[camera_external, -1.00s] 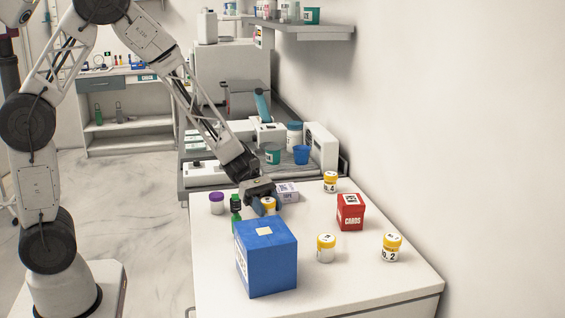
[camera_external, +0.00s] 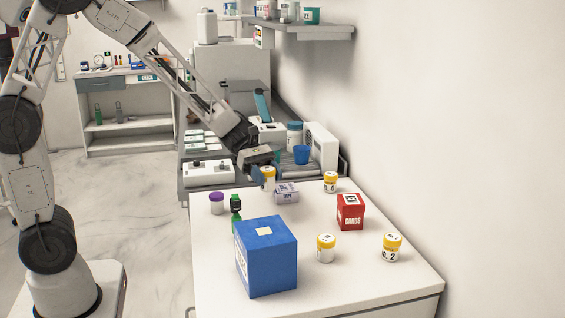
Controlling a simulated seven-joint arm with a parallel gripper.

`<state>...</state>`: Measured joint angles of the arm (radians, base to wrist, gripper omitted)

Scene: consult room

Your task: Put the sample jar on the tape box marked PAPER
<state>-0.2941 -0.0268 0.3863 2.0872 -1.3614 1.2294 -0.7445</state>
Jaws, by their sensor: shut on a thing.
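My gripper (camera_external: 262,174) is shut on a small white jar with a yellow lid (camera_external: 268,181), above the back of the white table. The fingers partly cover this jar, and its label cannot be read. Whether the jar is clear of the box is hard to tell from this angle.
A red CARDS box (camera_external: 350,212), large blue box (camera_external: 266,258), green bottle (camera_external: 236,208) and purple-lidded jar (camera_external: 216,203) share the table (camera_external: 340,287).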

